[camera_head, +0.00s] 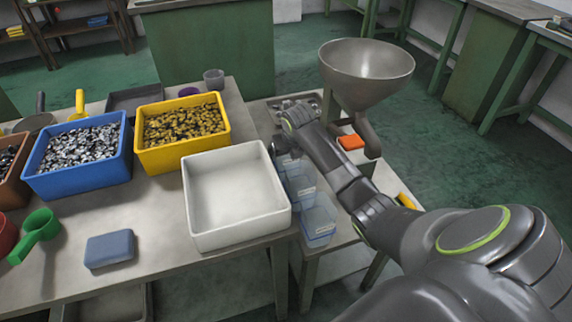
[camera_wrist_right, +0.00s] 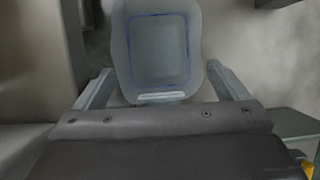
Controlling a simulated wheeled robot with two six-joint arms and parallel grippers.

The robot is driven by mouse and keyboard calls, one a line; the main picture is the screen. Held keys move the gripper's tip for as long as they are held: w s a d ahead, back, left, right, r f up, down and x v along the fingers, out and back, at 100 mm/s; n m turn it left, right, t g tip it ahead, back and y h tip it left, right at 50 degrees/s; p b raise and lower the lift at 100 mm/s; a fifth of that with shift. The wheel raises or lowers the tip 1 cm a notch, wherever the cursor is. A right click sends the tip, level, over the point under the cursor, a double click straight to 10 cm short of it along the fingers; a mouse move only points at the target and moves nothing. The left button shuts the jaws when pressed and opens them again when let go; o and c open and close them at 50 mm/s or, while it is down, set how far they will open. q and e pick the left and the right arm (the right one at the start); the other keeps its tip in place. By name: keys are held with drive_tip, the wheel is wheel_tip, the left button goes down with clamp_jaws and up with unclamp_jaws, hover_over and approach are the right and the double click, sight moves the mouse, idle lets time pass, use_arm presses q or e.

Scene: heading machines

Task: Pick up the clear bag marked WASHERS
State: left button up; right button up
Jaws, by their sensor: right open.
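Several clear, bluish bags or pouches stand in a row on the lower side table, just right of the white bin; the nearest one (camera_head: 318,221) shows best. I cannot read WASHERS on any of them. My right gripper (camera_head: 285,148) is at the far end of this row, its tips small and partly hidden. In the right wrist view, my right gripper (camera_wrist_right: 160,72) is open, with one finger on each side of a translucent pouch (camera_wrist_right: 158,45) with a blue outlined rectangle. No grip on it shows. My left gripper is not in view.
The white bin (camera_head: 235,229) is empty and close to the gripper's left. A yellow bin (camera_head: 180,158) and blue bin (camera_head: 78,185) hold small parts. A metal funnel (camera_head: 366,70) rises right of my right forearm. A blue block (camera_head: 109,249) lies on the table.

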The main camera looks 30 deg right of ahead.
drive_tip(key=c, duration=1.3)
drive_tip(key=shift+r, duration=0.15)
